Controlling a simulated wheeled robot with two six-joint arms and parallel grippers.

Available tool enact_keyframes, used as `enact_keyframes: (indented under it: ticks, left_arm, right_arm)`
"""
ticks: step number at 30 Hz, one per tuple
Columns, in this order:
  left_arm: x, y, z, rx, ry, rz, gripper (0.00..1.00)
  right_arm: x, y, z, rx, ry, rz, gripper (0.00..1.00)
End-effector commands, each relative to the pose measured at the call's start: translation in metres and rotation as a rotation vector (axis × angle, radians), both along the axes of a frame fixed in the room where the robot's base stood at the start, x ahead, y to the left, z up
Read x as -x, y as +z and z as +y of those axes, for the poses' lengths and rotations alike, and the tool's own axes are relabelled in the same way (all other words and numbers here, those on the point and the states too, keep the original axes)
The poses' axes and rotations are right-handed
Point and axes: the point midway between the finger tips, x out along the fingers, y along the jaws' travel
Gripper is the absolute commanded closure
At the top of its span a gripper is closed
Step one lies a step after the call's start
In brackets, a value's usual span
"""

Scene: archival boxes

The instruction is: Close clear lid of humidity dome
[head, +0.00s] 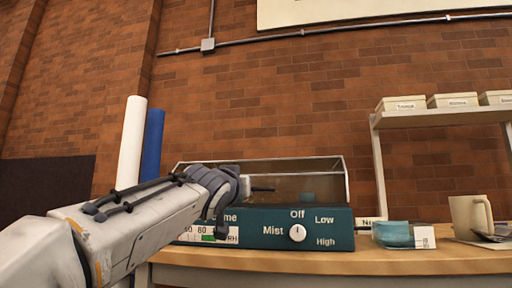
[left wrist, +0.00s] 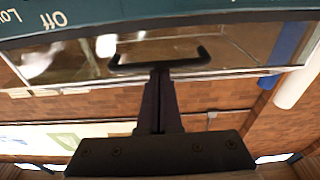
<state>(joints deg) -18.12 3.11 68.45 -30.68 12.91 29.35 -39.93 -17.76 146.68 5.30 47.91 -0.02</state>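The humidity dome has a teal base (head: 270,238) with a white knob (head: 297,233) marked Off, Low, High and Mist. Its clear lid (head: 320,172) looks low over the base; I cannot tell whether its rim is flush. The lid's black handle (head: 265,189) faces me and also shows in the left wrist view (left wrist: 128,67). My left gripper (head: 247,188) reaches in from the left in front of the dome. In the left wrist view its fingers (left wrist: 160,75) are together at the middle of the handle bar. My right gripper is out of view.
The dome stands on a wooden table (head: 400,262). To the right are a teal block (head: 393,234), a beige mug (head: 470,215) and a shelf (head: 440,118) with labelled boxes. White (head: 131,140) and blue (head: 152,143) rolls stand behind at left.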

Motion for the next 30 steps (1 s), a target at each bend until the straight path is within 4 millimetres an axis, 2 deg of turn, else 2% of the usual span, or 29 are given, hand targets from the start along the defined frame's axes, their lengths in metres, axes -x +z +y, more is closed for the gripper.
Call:
enact_keyframes:
  ticks: [1,8,12,21,24,30]
  left_arm:
    - [-0.006,0.0,-0.001,-0.005,0.003,0.022,1.0]
    - [-0.005,0.04,0.005,0.0,0.006,-0.007,1.0]
    - [0.017,0.022,0.01,0.001,0.006,-0.014,1.0]
    - [0.065,-0.001,0.019,0.001,0.006,-0.017,1.0]
    - [0.076,-0.005,0.021,0.001,0.006,-0.017,1.0]
    - [0.084,-0.008,0.023,0.0,0.007,-0.016,1.0]
  right_arm:
    - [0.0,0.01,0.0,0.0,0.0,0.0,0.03]
    - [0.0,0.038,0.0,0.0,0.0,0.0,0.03]
    - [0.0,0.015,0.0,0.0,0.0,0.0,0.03]
    - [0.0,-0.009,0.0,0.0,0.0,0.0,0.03]
    - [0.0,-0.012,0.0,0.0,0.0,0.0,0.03]
    - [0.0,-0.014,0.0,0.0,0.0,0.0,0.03]
